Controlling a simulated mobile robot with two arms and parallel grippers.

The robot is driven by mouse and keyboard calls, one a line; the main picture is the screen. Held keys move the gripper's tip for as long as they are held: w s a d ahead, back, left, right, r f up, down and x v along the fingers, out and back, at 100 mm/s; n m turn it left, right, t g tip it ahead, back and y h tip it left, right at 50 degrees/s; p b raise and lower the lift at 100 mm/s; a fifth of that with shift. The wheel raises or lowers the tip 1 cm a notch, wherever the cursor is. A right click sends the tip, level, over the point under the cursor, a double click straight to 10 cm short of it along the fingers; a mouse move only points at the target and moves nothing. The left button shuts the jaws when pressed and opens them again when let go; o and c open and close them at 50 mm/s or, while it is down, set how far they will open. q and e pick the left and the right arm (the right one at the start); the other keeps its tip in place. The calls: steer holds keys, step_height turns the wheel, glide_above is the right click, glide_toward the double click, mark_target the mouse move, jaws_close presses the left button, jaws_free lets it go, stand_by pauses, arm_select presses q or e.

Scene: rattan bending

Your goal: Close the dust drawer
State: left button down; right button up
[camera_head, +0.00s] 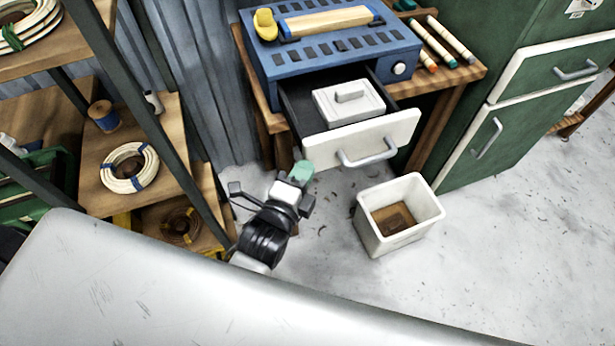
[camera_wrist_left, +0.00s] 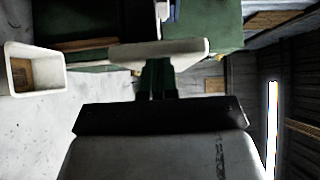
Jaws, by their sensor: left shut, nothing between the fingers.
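The dust drawer has a white front (camera_head: 385,135) with a grey bar handle (camera_head: 366,155) and stands pulled out under the blue machine (camera_head: 330,50). A white lidded box (camera_head: 348,102) sits inside it. My left gripper (camera_head: 301,172), with green fingertips, is shut and empty at the lower left end of the drawer front. In the left wrist view, the shut fingers (camera_wrist_left: 157,72) point at a pale panel (camera_wrist_left: 170,50), which looks like the drawer front. I cannot tell whether they touch it. My right gripper is not in view.
A white open bin (camera_head: 398,215) stands on the floor in front of the drawer, right of my gripper. A wooden shelf rack (camera_head: 135,165) with coils is on the left. A green cabinet (camera_head: 470,150) stands on the right. Floor on the right is mostly clear.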

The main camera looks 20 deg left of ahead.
arm_select(q)
steer(key=w+a, duration=0.3)
steer(key=w, duration=0.2)
steer(key=w+a, duration=0.4)
steer(key=w, duration=0.1)
steer(key=w+a, duration=0.4)
steer(key=w, duration=0.1)
steer(key=shift+r, duration=0.15)
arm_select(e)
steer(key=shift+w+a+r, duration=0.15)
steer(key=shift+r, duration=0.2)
arm_select(q)
steer(key=shift+r, duration=0.15)
